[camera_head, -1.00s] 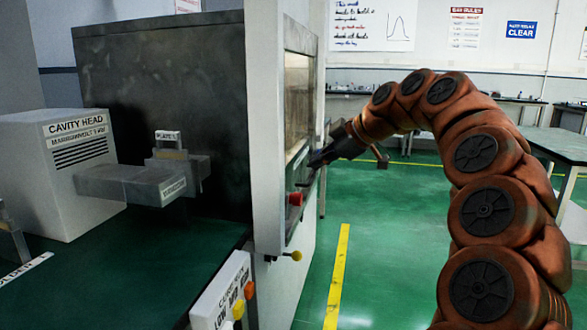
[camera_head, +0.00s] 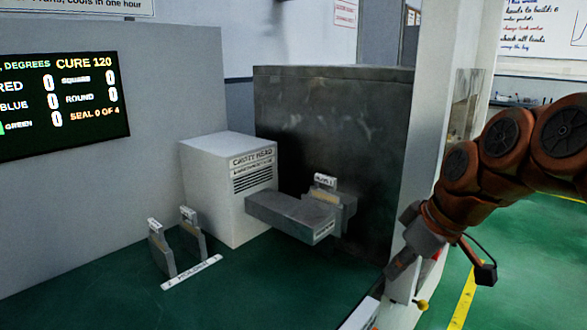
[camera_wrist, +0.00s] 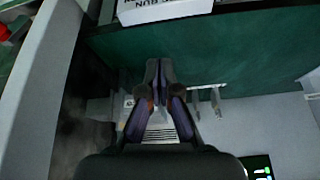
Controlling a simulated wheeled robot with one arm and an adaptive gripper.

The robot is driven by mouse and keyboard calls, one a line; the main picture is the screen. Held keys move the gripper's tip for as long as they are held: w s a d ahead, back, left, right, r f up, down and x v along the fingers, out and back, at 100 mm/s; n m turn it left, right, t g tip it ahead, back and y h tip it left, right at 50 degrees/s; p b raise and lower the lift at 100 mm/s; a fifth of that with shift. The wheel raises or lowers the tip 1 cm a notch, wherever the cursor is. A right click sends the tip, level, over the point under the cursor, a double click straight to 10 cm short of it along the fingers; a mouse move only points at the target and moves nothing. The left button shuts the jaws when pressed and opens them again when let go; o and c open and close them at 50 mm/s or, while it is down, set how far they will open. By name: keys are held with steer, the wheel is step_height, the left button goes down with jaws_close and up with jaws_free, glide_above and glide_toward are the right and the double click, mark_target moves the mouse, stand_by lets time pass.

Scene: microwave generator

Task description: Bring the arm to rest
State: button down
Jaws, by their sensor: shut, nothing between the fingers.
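My orange arm (camera_head: 535,150) enters from the right in the head view, passing in front of the pale upright frame. My gripper (camera_head: 390,272) is at the arm's lower left end, by the front right edge of the green bench. It points down and left. In the wrist view my gripper (camera_wrist: 159,68) shows its two dark fingers together, with nothing held between them. The green bench top and the white cavity head lie beyond the fingers there. Part of the arm is outside the head view.
The white cavity head (camera_head: 210,190) has a grey block (camera_head: 285,215) in front. Two upright plates stand by a holder label (camera_head: 192,272) on the bench (camera_head: 250,290). The pale upright frame (camera_head: 447,110) and a yellow knob (camera_head: 421,305) are close to my gripper.

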steer(key=s+f+m+g+h+p, duration=0.1)
steer(key=s+m+p, duration=0.3)
steer(key=s, duration=0.8)
steer(key=s+f+m+g+h+p, duration=0.1)
steer(key=s+m+g+p, duration=0.3)
steer(key=s+p, duration=0.5)
steer(key=s+h, duration=0.1)
steer(key=s, duration=0.2)
steer(key=shift+d+f+h, duration=0.3)
steer(key=c, duration=1.9)
jaws_free()
